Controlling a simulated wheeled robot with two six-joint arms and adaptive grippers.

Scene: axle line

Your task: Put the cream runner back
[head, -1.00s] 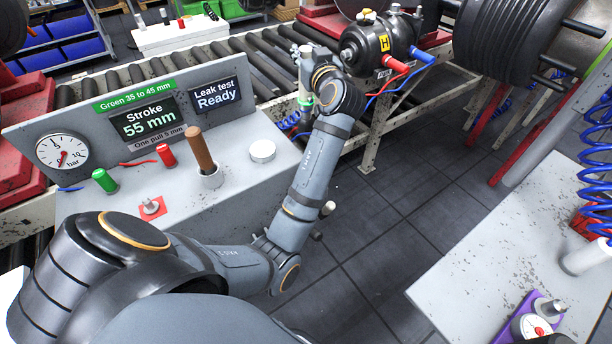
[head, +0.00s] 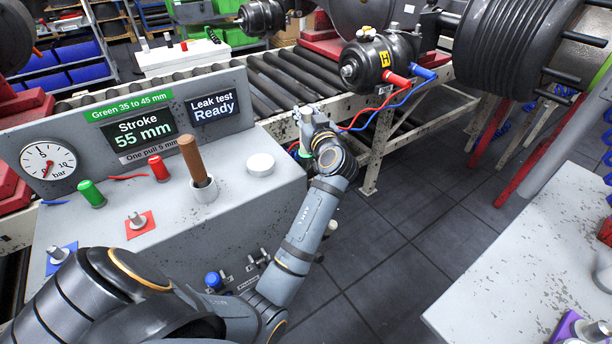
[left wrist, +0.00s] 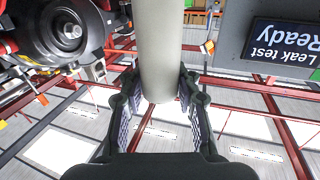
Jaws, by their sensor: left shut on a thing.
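A pale cream-grey cylinder (left wrist: 160,50) stands between the two fingers of my left gripper in the left wrist view, taken to be the cream runner. The fingers (left wrist: 160,100) are shut on it, and its rounded end shows between them. In the head view my left gripper (head: 307,120) is just right of the grey console, in front of the roller conveyor. There the cylinder is mostly hidden by the gripper and wrist. My right gripper is not in view.
The grey console (head: 240,205) carries a gauge (head: 47,160), a brown handle in a cup (head: 193,160), a white disc (head: 260,164) and green and red caps. A black tank (head: 375,62) with red and blue hoses stands behind my gripper. A speckled table (head: 530,250) is at right.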

